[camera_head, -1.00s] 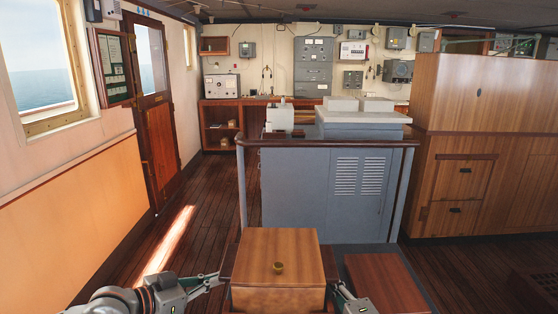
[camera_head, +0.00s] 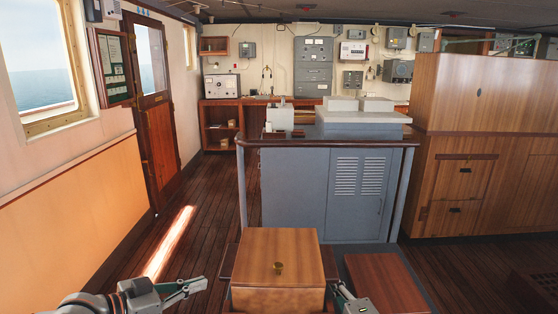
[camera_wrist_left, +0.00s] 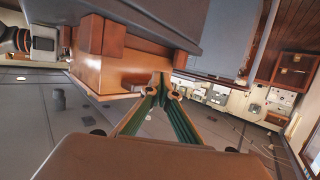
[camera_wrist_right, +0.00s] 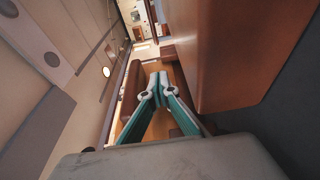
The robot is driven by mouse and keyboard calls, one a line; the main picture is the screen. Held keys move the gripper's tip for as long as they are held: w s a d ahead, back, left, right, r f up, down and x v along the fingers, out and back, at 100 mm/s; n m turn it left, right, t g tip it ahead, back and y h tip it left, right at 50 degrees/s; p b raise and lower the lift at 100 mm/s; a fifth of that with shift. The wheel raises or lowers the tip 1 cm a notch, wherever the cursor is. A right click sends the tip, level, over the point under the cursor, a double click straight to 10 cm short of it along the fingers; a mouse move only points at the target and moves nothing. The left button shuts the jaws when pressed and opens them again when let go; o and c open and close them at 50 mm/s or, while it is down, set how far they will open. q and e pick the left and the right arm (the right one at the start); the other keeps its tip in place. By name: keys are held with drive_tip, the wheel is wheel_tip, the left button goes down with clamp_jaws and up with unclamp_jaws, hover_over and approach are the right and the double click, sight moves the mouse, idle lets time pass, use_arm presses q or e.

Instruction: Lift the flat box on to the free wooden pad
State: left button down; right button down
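The flat box (camera_head: 278,298) is light wood with a brass knob on its lid. It sits level on a darker wooden pad (camera_head: 230,264). The free wooden pad (camera_head: 386,281), red-brown and bare, lies to its right. My left gripper (camera_head: 205,284) is left of the box, apart from it, with its fingertips together and nothing between them. In the left wrist view the box (camera_wrist_left: 122,75) lies beyond the fingertips. My right gripper (camera_head: 337,288) is close beside the box's right side, partly hidden; its fingertips (camera_wrist_right: 158,78) look together and empty in the right wrist view.
A grey cabinet (camera_head: 325,190) with a wooden rail stands directly behind the box and pads. A wooden cabinet (camera_head: 475,185) stands at the right. The plank floor (camera_head: 205,220) on the left is clear.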

use_arm(q)
drive_tip(key=s+a, duration=0.1)
drive_tip(key=s, duration=0.8)
drive_tip(key=shift+a+r, duration=0.25)
idle(0.4)
drive_tip(key=shift+s, duration=0.1)
use_arm(e)
drive_tip(key=shift+s+f, duration=0.1)
drive_tip(key=shift+f, duration=0.1)
drive_tip(key=shift+d+v, duration=0.2)
drive_tip(key=shift+v, duration=1.25)
drive_tip(key=shift+d+v, duration=0.2)
drive_tip(key=shift+v, duration=1.25)
drive_tip(key=shift+d+v, duration=0.2)
drive_tip(key=shift+v, duration=1.25)
drive_tip(key=shift+s, duration=3.85)
